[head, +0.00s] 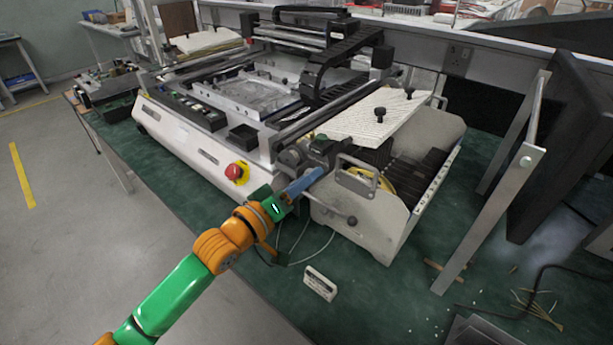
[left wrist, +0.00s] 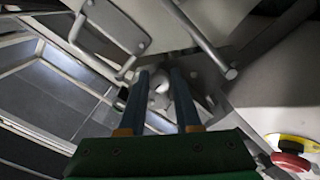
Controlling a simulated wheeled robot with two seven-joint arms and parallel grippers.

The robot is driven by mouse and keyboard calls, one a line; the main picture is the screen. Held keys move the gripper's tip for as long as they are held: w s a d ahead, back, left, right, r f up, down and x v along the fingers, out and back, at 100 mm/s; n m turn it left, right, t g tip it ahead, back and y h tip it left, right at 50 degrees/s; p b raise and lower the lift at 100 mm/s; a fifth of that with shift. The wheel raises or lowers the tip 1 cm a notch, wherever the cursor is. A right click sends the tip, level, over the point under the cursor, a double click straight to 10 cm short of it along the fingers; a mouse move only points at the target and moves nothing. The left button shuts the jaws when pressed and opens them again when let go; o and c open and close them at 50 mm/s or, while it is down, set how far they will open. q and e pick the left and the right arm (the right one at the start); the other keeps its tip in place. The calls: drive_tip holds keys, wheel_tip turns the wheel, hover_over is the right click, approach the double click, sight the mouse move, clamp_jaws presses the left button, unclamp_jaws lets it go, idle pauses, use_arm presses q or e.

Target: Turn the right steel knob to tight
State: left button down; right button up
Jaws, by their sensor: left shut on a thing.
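My left gripper (head: 316,174), with blue fingers, reaches in from the lower left to the front right corner of the white bench machine (head: 190,142). In the left wrist view its two fingertips (left wrist: 160,74) stand a little apart, with the pale, rounded right steel knob (left wrist: 160,84) between them. The gripper is shut on this knob. In the head view the fingers and the dark fittings around them mostly hide the knob, so its turn angle cannot be told. My right gripper is in neither view.
A red emergency button (head: 237,172) sits left of the gripper. A metal handle (head: 357,174) and a lever with a round end (head: 350,220) are close on the right. A small white block (head: 319,283) lies on the green bench top (head: 375,300).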

use_arm(q)
drive_tip(key=c, duration=0.6)
unclamp_jaws()
